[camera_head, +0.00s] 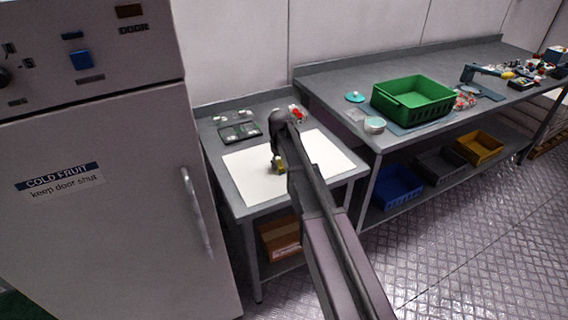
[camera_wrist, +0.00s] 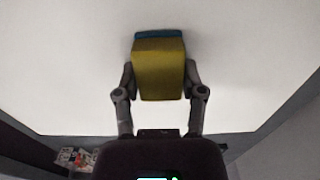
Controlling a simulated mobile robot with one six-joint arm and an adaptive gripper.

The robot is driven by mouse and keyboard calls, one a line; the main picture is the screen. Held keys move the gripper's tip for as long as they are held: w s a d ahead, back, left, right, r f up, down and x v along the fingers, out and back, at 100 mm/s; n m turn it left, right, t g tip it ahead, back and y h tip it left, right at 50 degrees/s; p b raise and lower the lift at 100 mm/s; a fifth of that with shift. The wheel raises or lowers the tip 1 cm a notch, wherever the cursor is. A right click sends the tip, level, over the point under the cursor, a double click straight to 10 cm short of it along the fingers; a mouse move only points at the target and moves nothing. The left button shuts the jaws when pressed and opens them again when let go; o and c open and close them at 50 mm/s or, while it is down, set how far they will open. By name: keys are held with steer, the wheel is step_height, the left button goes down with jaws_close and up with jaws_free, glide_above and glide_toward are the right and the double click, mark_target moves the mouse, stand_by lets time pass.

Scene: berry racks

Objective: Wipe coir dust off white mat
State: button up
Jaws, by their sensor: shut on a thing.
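The white mat (camera_head: 322,160) lies on the small grey table beside the fridge. In the wrist view the mat (camera_wrist: 60,75) fills most of the picture and looks clean, with no coir dust that I can make out. My gripper (camera_wrist: 158,80) is shut on a yellow sponge (camera_wrist: 158,72) with a blue-green far edge. In the head view the sponge (camera_head: 279,168) is a small yellow block over the middle of the mat. I cannot tell whether it touches the mat. My arm hides part of the mat's middle and front.
A dark tray (camera_head: 240,132) and a red-and-white item (camera_head: 297,113) sit at the table's back. The cold fruit fridge (camera_head: 90,200) stands close on the left. A longer bench at right holds a green crate (camera_head: 412,98). A cardboard box (camera_head: 281,238) is on the lower shelf.

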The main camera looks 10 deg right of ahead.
steer(key=shift+s+a+f, duration=0.1)
steer(key=shift+s+a, duration=0.2)
steer(key=shift+a, duration=0.45)
steer(key=shift+w+d, duration=0.1)
steer(key=shift+w, duration=0.05)
steer(key=shift+w+d, duration=0.3)
steer(key=shift+d, duration=0.6)
steer(key=shift+w+d, duration=0.25)
steer(key=shift+d, duration=0.6)
steer(key=shift+d, duration=0.2)
steer(key=shift+w+d, duration=0.3)
steer(key=shift+d, duration=0.6)
steer(key=shift+w+d, duration=0.3)
steer(key=shift+d, duration=0.6)
steer(key=shift+r, duration=0.2)
